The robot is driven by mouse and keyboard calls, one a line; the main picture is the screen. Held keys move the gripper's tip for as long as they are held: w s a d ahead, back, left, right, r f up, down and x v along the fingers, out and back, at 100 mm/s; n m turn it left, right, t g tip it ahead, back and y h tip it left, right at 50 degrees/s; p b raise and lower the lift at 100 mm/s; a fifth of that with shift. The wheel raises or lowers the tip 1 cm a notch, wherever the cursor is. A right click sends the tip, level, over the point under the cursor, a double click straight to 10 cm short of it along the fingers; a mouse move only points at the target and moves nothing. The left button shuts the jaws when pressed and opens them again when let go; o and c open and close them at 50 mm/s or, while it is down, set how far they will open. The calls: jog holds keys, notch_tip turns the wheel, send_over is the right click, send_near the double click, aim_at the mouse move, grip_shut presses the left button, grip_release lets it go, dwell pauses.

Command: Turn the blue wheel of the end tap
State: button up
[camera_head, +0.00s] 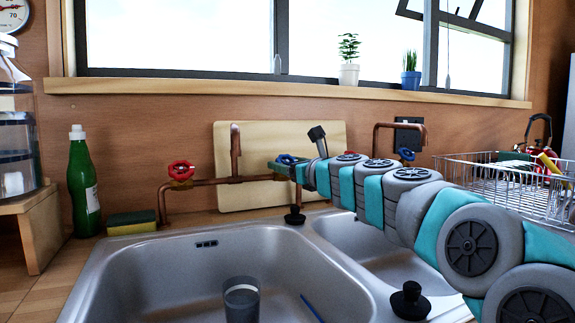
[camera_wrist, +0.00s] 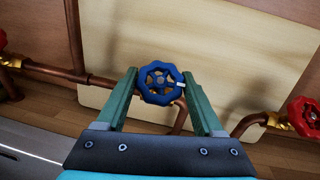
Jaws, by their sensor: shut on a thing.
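A blue wheel (camera_head: 287,159) sits on the copper pipework behind the sink, in the middle of the head view. It also fills the centre of the wrist view (camera_wrist: 161,83), with a pale mark on its right rim. My gripper (camera_head: 283,167) reaches it from the right; its green fingers stand on either side of the wheel in the wrist view (camera_wrist: 159,76) and are shut on it. Another blue wheel (camera_head: 406,154) shows farther right, behind my arm, by a second copper spout. The pipe below the held wheel is partly hidden.
A red wheel (camera_head: 180,170) is on the left pipe, and another red wheel (camera_wrist: 303,115) is at the right of the wrist view. A pale board (camera_head: 262,140) leans behind the pipes. A double sink (camera_head: 200,262) holds a cup (camera_head: 241,299). A wire rack (camera_head: 500,180) stands right.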

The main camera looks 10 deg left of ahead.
jog(key=c, duration=0.4)
jog(key=shift+w+r+n+g+y+p, duration=0.15)
jog(key=shift+n+g+y+p, duration=0.25)
jog(key=shift+n+g+p, duration=0.4)
jog(key=shift+c, duration=0.2)
jog(key=shift+f+n+g+y+p, duration=0.25)
jog(key=shift+n+g+y+p, duration=0.2)
jog(key=shift+n+p, duration=0.3)
jog(key=o, duration=1.4)
jog(key=v, duration=0.8)
jog(key=shift+b, duration=0.4)
